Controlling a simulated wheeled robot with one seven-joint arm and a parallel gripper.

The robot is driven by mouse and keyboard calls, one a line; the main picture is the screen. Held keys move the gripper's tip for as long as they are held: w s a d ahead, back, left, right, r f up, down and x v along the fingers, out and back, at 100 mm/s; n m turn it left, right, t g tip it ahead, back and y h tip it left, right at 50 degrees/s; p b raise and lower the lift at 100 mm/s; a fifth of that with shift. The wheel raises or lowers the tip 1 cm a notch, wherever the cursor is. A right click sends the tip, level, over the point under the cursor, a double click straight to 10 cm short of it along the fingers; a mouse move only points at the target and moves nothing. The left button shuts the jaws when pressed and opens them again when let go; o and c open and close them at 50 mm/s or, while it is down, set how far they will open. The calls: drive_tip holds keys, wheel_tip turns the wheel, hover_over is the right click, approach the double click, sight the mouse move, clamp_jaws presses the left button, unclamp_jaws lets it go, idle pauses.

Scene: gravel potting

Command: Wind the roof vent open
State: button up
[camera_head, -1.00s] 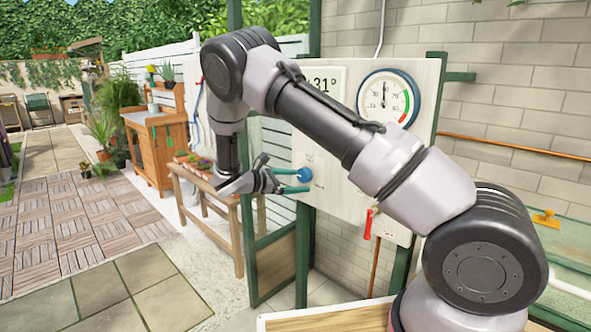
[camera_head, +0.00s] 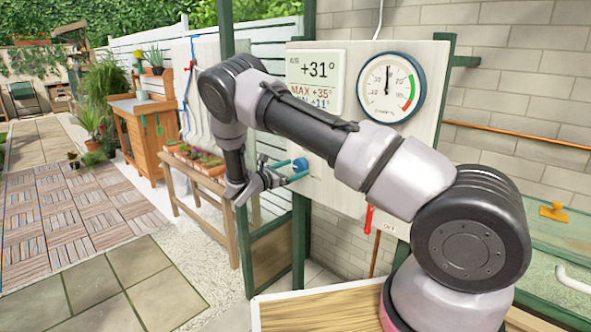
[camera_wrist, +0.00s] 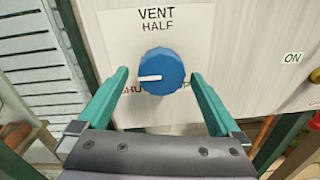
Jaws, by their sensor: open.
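The blue vent knob (camera_wrist: 161,72) is on the white panel in the wrist view, under the words VENT and HALF. Its white pointer line points left. More lettering beneath it is partly hidden, with SHUT partly readable at lower left. The knob also shows in the head view (camera_head: 300,165). My gripper (camera_wrist: 160,78) is open, with one teal finger on each side of the knob. Whether the fingers touch it I cannot tell. In the head view my gripper (camera_head: 292,170) reaches the panel from the left. The roof vent itself is not in view.
The panel (camera_head: 335,190) also carries a temperature display (camera_head: 316,82) reading +31°, a round gauge (camera_head: 388,87) and a red lever (camera_head: 369,218). A green post (camera_head: 300,235) stands below my gripper. A bench with potted plants (camera_head: 195,160) is to the left.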

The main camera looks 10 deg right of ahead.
drive_tip(key=shift+w+d, duration=0.25)
drive_tip(key=shift+d, duration=0.15)
drive_tip(key=shift+c, duration=0.3)
drive_tip(key=c, duration=1.3)
drive_tip(key=shift+o, duration=0.2)
